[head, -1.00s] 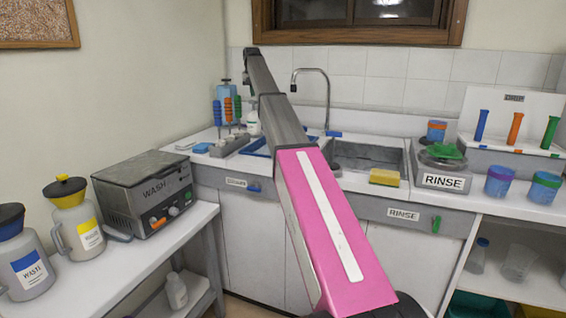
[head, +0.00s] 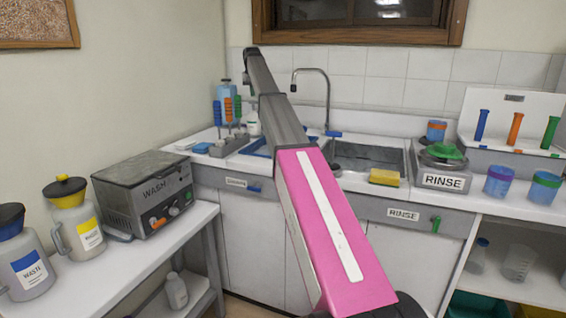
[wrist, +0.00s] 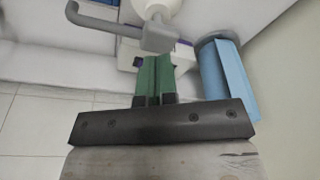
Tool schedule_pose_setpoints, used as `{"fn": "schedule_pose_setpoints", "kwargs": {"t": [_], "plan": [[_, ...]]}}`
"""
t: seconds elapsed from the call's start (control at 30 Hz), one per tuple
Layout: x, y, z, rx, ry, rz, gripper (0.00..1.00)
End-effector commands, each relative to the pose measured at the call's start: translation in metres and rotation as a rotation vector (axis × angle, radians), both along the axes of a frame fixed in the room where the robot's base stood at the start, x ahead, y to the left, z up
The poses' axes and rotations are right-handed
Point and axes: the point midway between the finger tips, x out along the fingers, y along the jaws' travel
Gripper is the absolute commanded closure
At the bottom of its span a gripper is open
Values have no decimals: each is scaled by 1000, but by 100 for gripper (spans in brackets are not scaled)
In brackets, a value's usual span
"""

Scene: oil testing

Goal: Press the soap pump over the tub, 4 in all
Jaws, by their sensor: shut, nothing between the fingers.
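The soap bottle (head: 253,124) is small and white and stands at the back of the left counter, partly behind my arm. In the wrist view its white body (wrist: 157,7) is at the top edge, with a grey pump head and curved spout (wrist: 158,38) in front of it. My gripper (wrist: 154,60) is shut and empty, with its green fingertips right at the pump head; I cannot tell whether they touch. A blue tub (head: 256,148) is set in the counter left of the sink, mostly hidden by my arm.
A blue container (wrist: 224,75) stands close on the right in the wrist view. A rack with coloured handles (head: 229,142) stands left of the soap bottle. The faucet (head: 326,95) and sink (head: 370,155) are to the right.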

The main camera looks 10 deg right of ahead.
Motion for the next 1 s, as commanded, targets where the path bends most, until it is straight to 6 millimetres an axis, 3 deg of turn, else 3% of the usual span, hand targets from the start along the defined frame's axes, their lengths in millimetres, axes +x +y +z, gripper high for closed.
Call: {"fn": "schedule_pose_setpoints", "kwargs": {"t": [1.0], "plan": [[0, 0, -21, 0, 0, 0, 100]]}}
